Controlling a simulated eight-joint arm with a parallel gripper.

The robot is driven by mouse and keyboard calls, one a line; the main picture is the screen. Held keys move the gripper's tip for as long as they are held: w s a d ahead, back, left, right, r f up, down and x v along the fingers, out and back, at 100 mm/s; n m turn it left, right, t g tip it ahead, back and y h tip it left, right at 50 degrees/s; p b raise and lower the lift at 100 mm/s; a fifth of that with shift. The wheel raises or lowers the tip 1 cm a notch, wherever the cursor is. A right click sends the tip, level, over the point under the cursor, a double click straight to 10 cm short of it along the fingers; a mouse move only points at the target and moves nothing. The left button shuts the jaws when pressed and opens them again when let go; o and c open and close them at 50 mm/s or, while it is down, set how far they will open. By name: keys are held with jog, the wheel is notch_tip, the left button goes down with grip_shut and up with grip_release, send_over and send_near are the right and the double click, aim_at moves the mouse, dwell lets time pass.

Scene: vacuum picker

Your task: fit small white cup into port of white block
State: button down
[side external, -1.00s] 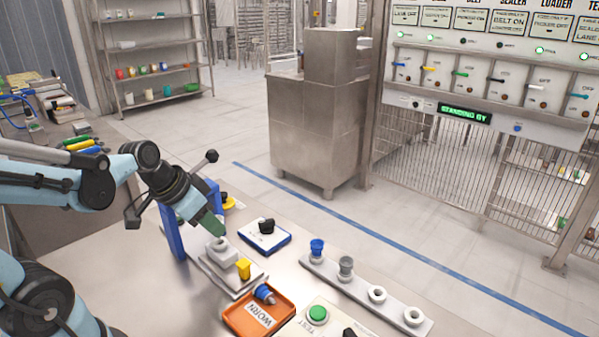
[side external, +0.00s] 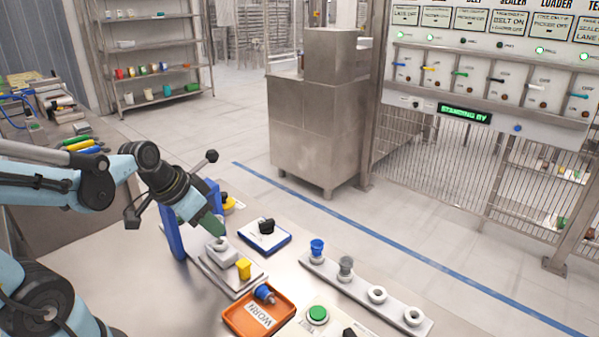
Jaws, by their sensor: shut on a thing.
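The white block (side external: 223,258) stands on a light base plate (side external: 238,288) on the table, at the lower middle of the side external view. A small white ring-like piece, seemingly the small white cup (side external: 218,244), shows at the block's top, right under my gripper (side external: 214,235). My gripper points down and right and is shut on the cup. The green fingertips hide part of it. I cannot tell whether the cup is seated in the port or just above it. A yellow piece (side external: 243,269) stands on the plate's near right side.
A blue upright frame (side external: 174,236) stands close left of my gripper. An orange WORN tray (side external: 238,321) holds a blue cup. A pale rack (side external: 351,283) at right carries a blue cup, a grey cup and white rings. A blue-edged pad (side external: 279,240) lies behind the block.

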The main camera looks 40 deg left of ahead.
jog(key=shift+f, duration=1.2)
dwell(0.9)
jog(key=c, duration=0.8)
grip_release()
jog(key=shift+v, duration=3)
jog(key=shift+n+t, duration=0.4)
jog(key=shift+t, duration=0.3)
jog(key=shift+w+d+r, duration=0.25)
jog(key=shift+w+d, duration=0.25)
jog(key=shift+d, duration=0.7)
jog(key=shift+w+d+r, duration=0.25)
jog(key=shift+w+d, duration=0.2)
jog(key=shift+d, duration=0.75)
jog(key=shift+w+d+r, duration=0.25)
jog(key=shift+w+d, duration=0.25)
jog(key=shift+d, duration=0.7)
